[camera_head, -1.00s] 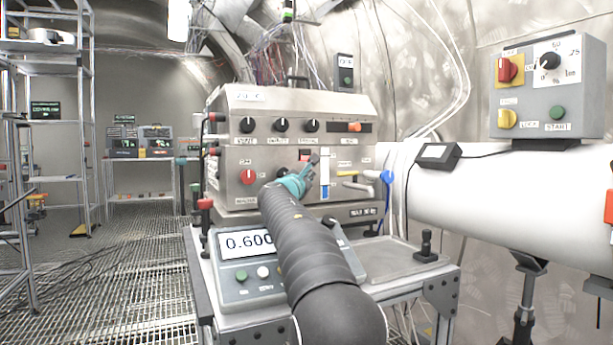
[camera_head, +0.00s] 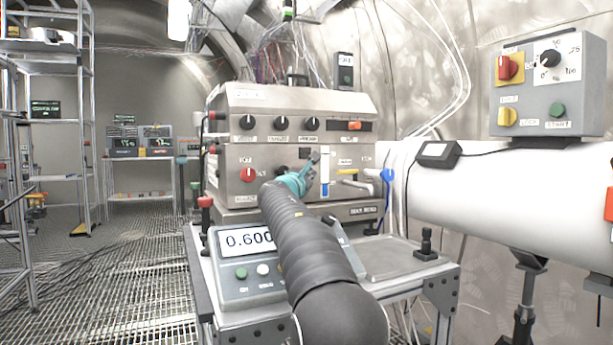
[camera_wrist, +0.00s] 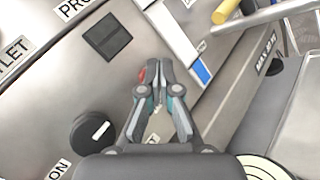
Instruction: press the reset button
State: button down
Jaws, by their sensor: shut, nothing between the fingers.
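My gripper (camera_head: 312,160) is shut and empty, with its tips at the front panel of the steel control box (camera_head: 235,160). It also shows in the wrist view (camera_wrist: 157,64), fingers together. A small red part (camera_wrist: 142,75), which may be the reset button, shows at the edge of the left finger; the finger hides most of it. I cannot tell whether the fingertips touch it. A dark square indicator (camera_wrist: 107,36) sits on the panel up and left of the fingertips; it is unlit, and it shows dark in the head view (camera_head: 305,153) too.
A black knob (camera_wrist: 94,132) lies left of the gripper in the wrist view. A red knob (camera_head: 248,174), a blue-marked gauge (camera_head: 325,175) and a yellow-tipped handle (camera_head: 347,171) surround it on the panel.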

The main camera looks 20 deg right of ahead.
jog(key=s+b, duration=0.4)
jog(key=s, duration=0.2)
dwell(0.4)
jog(key=shift+d, duration=0.15)
dwell(0.5)
